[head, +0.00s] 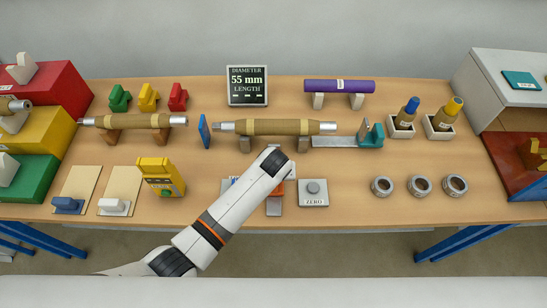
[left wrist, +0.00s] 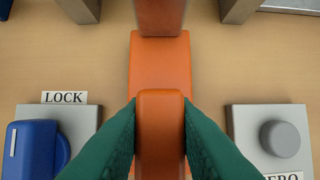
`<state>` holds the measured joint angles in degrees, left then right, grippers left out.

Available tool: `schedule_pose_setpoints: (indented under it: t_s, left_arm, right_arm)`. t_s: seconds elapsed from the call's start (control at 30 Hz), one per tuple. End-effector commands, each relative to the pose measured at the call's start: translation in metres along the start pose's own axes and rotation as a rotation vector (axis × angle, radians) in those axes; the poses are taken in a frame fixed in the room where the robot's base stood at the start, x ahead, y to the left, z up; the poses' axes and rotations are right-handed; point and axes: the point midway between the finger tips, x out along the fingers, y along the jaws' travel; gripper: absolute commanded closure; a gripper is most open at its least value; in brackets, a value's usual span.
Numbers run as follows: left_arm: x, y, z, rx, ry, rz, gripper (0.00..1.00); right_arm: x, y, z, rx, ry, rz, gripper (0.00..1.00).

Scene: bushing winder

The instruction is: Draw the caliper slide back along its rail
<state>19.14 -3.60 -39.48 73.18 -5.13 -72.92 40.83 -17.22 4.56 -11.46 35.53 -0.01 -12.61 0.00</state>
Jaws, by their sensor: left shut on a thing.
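In the left wrist view an orange upright handle (left wrist: 160,135) stands on an orange slide body (left wrist: 160,60), with a darker orange upright (left wrist: 160,15) beyond it. My left gripper (left wrist: 160,105) is shut on the handle, one green finger on each side. In the head view my arm and hand hide most of the orange slide; a bit of orange (head: 290,193) shows beside the hand. A grey rail end (head: 274,210) shows just in front of it. My right gripper is not in view.
A blue lever (left wrist: 32,150) labelled LOCK and a ZERO button (head: 313,190) flank the slide. Behind is a brown bushing (head: 277,127) on supports. A display (head: 247,85) reads diameter 55 mm. A teal block (head: 371,135) sits on another grey rail. Three rings (head: 420,185) lie right.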

Motion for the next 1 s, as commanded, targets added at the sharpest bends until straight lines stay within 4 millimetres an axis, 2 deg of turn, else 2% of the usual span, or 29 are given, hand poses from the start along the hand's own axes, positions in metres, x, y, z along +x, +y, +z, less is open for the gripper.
schedule_pose_setpoints:
  t_s: [0.93,0.97,1.0]
  left_arm:
    - [-0.018,0.000,-0.046,0.001,0.004,0.000,0.99]
    - [-0.018,0.000,-0.044,0.000,0.003,0.001,0.72]
    - [-0.017,0.000,-0.044,0.001,0.002,0.001,0.65]
  right_arm:
    - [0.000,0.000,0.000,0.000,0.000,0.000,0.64]
    - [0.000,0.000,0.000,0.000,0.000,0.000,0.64]
    - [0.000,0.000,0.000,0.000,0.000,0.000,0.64]
